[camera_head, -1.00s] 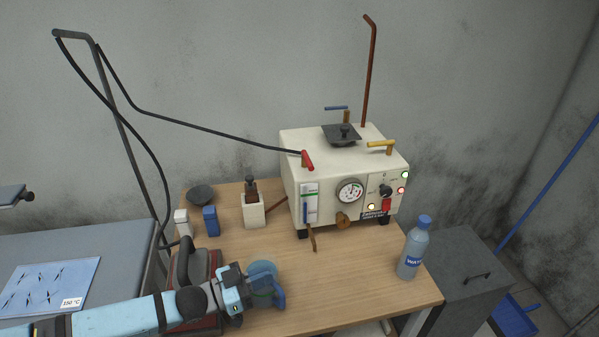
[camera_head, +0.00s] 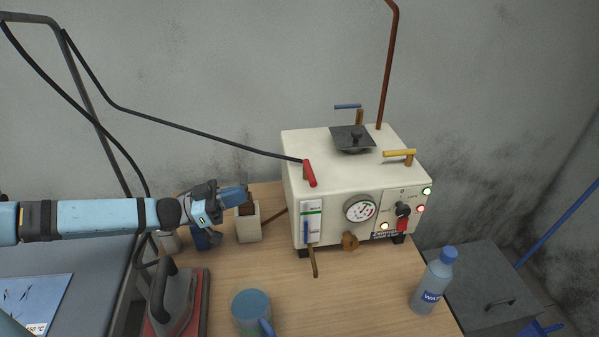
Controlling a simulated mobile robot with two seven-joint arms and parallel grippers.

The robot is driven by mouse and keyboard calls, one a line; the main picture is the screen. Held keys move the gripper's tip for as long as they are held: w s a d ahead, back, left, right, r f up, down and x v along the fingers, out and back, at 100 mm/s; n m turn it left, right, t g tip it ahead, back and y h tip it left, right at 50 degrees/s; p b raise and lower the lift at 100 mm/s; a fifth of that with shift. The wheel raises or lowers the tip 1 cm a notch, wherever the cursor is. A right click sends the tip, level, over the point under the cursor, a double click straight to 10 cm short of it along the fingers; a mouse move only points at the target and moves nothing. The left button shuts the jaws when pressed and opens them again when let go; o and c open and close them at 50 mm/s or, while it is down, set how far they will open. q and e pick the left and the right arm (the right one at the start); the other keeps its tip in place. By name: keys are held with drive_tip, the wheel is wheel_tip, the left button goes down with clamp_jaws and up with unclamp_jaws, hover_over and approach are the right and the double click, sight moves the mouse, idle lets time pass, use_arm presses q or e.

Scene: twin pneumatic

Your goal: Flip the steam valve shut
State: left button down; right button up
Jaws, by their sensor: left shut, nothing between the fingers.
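The white steam boiler (camera_head: 350,200) stands on the wooden table. A red lever (camera_head: 310,173) sits at its upper left front edge, where the black hose meets it; the lever slants down toward the front. A yellow lever (camera_head: 400,153) on a brass fitting lies sideways at the top right, and a blue lever (camera_head: 348,106) lies sideways at the back. I cannot tell for certain which is the steam valve. My right gripper is not in view.
An iron (camera_head: 173,300), a blue mug (camera_head: 251,305) and a water bottle (camera_head: 434,283) stand nearer. The black hose (camera_head: 200,131) spans from the stand to the boiler.

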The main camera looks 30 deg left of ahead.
sight(297, 192)
use_arm(q)
drive_tip(key=shift+s+d+r, duration=0.1)
drive_tip(key=shift+s, duration=0.15)
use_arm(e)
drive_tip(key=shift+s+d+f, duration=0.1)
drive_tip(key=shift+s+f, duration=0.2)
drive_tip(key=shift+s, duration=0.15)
use_arm(q)
drive_tip(key=p+x, duration=0.2)
drive_tip(key=x, duration=1.2)
drive_tip(key=shift+p, duration=0.4)
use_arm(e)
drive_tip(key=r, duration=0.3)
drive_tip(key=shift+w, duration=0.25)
